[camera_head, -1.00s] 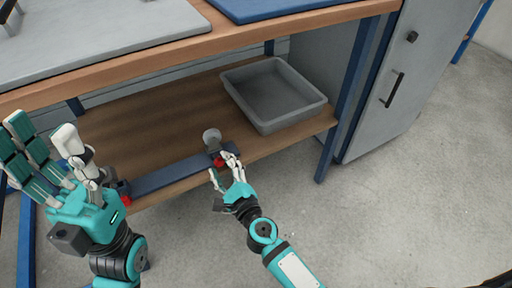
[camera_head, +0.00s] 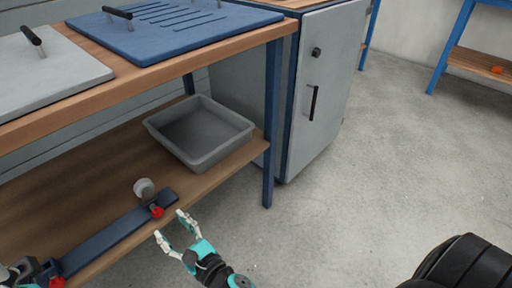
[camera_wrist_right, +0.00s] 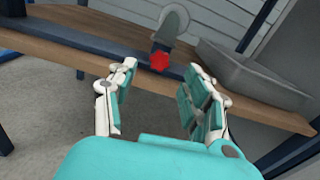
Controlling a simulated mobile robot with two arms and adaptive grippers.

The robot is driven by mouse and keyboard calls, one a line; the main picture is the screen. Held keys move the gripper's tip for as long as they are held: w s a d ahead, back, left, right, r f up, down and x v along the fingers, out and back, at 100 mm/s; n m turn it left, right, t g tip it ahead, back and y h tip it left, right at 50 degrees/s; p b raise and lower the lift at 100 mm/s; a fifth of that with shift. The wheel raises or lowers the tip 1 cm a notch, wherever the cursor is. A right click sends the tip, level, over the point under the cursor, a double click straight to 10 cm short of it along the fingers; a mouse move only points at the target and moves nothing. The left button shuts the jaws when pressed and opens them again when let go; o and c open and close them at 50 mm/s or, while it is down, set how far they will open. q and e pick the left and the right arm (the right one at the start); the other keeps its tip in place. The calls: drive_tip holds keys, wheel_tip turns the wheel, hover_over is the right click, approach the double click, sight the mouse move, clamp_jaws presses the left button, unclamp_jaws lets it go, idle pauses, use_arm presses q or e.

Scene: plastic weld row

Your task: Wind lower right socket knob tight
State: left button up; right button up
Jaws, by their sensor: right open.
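A red knob (camera_head: 157,211) sits at the right end of a dark blue bar (camera_head: 105,240) on the lower wooden shelf. A grey round disc (camera_head: 144,187) stands just behind it. In the right wrist view the red knob (camera_wrist_right: 160,60) shows beyond and between my fingertips. My right gripper (camera_head: 171,226) is open and empty, a little in front of the knob and apart from it. A second red knob (camera_head: 57,282) is at the bar's left end. Only a bit of my left gripper (camera_head: 18,271) shows at the lower left edge; its fingers are mostly cut off.
A grey tray (camera_head: 200,160) stands on the shelf right of the bar. A blue table leg (camera_head: 271,120) and a grey cabinet (camera_head: 325,90) are further right. The worktop above carries a blue panel (camera_head: 170,30) and a grey panel (camera_head: 50,75).

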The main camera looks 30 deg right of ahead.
drive_tip(key=b+v, duration=0.1)
drive_tip(key=v, duration=1.2)
drive_tip(key=w+d+r+n+t+h+p, duration=0.2)
drive_tip(key=w+d+r+n+h, duration=0.4)
drive_tip(key=d+r+n, duration=0.3)
drive_tip(key=s+d+r+n+t+h+p, duration=0.1)
drive_tip(key=d+r+n+t+h, duration=0.1)
drive_tip(key=r, duration=0.6)
drive_tip(key=s+d+r+n+t+h+p, duration=0.1)
drive_tip(key=s+d+r+n+t+h, duration=0.1)
drive_tip(key=r, duration=0.6)
drive_tip(key=shift+r+n+t+h, duration=0.4)
drive_tip(key=shift+n+t+h, duration=0.3)
drive_tip(key=shift+n+t, duration=0.55)
drive_tip(key=shift+d, duration=0.1)
